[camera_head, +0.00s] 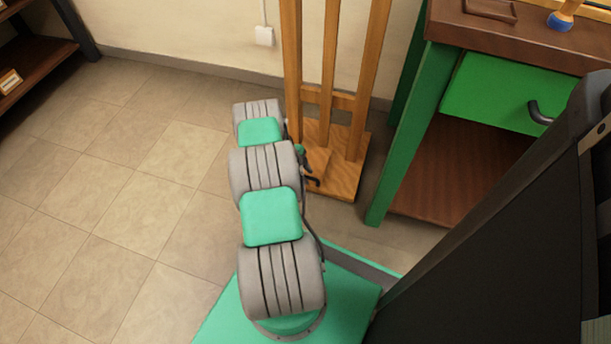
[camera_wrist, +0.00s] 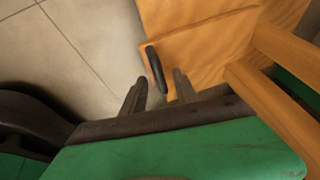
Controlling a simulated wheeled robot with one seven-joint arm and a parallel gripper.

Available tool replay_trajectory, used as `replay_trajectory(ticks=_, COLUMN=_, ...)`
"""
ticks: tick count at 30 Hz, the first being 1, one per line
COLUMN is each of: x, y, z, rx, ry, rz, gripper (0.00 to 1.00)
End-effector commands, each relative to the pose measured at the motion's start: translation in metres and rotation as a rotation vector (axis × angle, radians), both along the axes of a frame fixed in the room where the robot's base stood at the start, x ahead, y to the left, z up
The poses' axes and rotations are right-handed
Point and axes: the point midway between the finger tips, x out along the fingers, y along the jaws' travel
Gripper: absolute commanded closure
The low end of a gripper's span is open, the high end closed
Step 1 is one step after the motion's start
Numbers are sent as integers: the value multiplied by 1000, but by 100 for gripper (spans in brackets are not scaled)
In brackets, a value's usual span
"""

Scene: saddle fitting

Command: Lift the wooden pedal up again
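The wooden stand has tall posts and a flat base (camera_head: 345,180) on the floor. The wooden pedal (camera_head: 317,160) is a lighter board low at the base, partly hidden behind my arm. In the wrist view the pedal's board (camera_wrist: 205,48) lies beyond my fingertips, with a short black bar (camera_wrist: 156,69) at its left edge. My gripper (camera_wrist: 159,88) is open, with a gap between its two fingers. I cannot tell whether a finger touches the wood.
A green bench (camera_head: 395,140) with a brown top and a green drawer (camera_head: 520,95) stands right of the stand. A wall socket (camera_head: 264,36) is behind it. A dark shelf (camera_head: 35,50) is at the far left. The tiled floor (camera_head: 120,190) on the left is clear.

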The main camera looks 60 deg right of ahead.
Motion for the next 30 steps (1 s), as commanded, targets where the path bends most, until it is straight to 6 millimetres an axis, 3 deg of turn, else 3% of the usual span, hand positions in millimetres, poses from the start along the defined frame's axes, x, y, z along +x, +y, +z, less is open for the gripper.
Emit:
replay_trajectory(ticks=3, x=0, y=0, z=1, rx=0, ry=0, rz=1, gripper=66)
replay_trajectory(ticks=16, x=1, y=1, z=1, rx=2, ry=0, rz=1, gripper=100)
replay_trajectory(ticks=30, x=1, y=1, z=1, rx=2, ry=1, rz=2, gripper=100)
